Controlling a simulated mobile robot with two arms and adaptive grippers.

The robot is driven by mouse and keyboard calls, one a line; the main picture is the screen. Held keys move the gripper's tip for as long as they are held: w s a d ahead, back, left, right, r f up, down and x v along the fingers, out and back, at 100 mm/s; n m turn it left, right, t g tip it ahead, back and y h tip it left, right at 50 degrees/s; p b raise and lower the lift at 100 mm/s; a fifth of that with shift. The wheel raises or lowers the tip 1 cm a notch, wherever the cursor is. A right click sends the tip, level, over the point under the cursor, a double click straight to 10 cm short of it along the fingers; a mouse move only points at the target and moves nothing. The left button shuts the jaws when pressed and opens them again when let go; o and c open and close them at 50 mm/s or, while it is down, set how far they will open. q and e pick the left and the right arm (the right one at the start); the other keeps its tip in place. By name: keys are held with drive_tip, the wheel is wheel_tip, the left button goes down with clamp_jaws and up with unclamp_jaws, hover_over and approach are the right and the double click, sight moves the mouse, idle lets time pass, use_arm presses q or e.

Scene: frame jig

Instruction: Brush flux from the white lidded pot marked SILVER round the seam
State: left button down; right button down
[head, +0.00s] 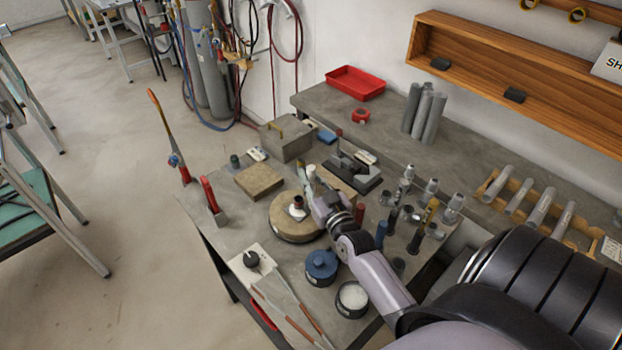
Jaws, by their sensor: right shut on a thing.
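My right gripper (314,188) reaches over the bench from the lower right. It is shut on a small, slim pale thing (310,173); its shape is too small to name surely. Just left of the gripper, a small dark and coppery upright piece (297,203) stands on a white patch on the round tan turntable block (283,226). Its seam is too small to see. My left gripper is not in view.
A tan brick (259,181), a grey box (286,138) and a red-handled tool (212,199) are left and behind. Several metal fittings (431,187) crowd the right.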

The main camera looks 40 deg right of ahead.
drive_tip(key=shift+f+b, duration=0.35)
drive_tip(key=shift+f, duration=0.15)
idle(0.8)
drive_tip(key=w, duration=0.2)
drive_tip(key=shift+w+a+r, duration=0.1)
drive_tip(key=shift+w+a, duration=0.1)
drive_tip(key=shift+w, duration=0.15)
drive_tip(key=shift+w, duration=0.1)
drive_tip(key=shift+s+d+p, duration=0.15)
drive_tip(key=shift+s+p, duration=0.2)
drive_tip(key=shift+s, duration=0.45)
drive_tip(key=shift+s+d+p, duration=0.1)
drive_tip(key=shift+s+p, duration=0.25)
drive_tip(key=shift+s, duration=0.4)
drive_tip(key=shift+w+a, duration=0.2)
drive_tip(key=shift+w, duration=1.1)
idle(0.9)
